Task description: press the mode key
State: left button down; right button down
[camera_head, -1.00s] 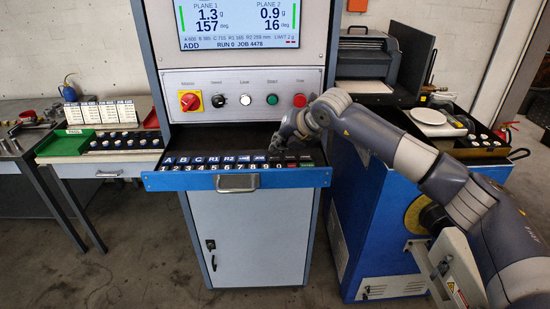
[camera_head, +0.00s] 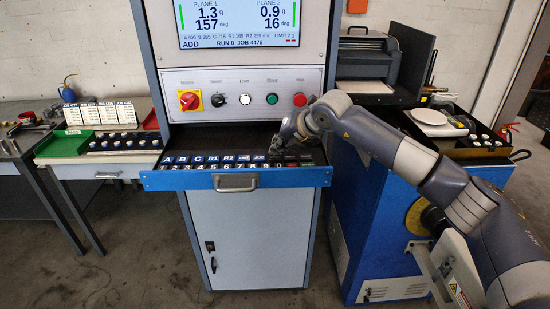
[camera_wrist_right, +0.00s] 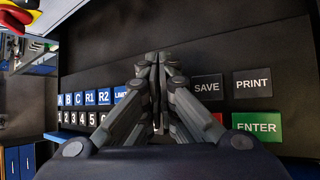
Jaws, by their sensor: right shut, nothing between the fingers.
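The keyboard drawer (camera_head: 160,181) is pulled out and holds two rows of keys. In the upper row, the last blue key (camera_head: 259,158), right of the limit key (camera_head: 243,158), has a label too small to read; it may be the mode key. In the right wrist view the limit key (camera_wrist_right: 121,97) shows, and my fingers hide the keys between it and SAVE (camera_wrist_right: 207,87). My right gripper (camera_head: 276,150) is shut and empty, over the right part of the upper row. It also shows in the right wrist view (camera_wrist_right: 157,57). Contact cannot be told. My left gripper is out of view.
PRINT (camera_wrist_right: 252,83) and green ENTER (camera_wrist_right: 257,127) lie right of my fingers. Above the drawer is a panel with a red-yellow switch (camera_head: 189,100) and a red button (camera_head: 299,100). The screen (camera_head: 240,22) reads ADD. The drawer handle (camera_head: 236,184) sticks out in front.

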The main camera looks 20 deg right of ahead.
jog(key=shift+f+b, duration=0.45)
dwell(0.3)
dwell(0.3)
jog(key=shift+r+p, duration=0.35)
jog(key=shift+r, duration=0.55)
jog(key=shift+r+p, duration=1.1)
jog(key=shift+r, duration=1.45)
jog(key=shift+a, duration=0.1)
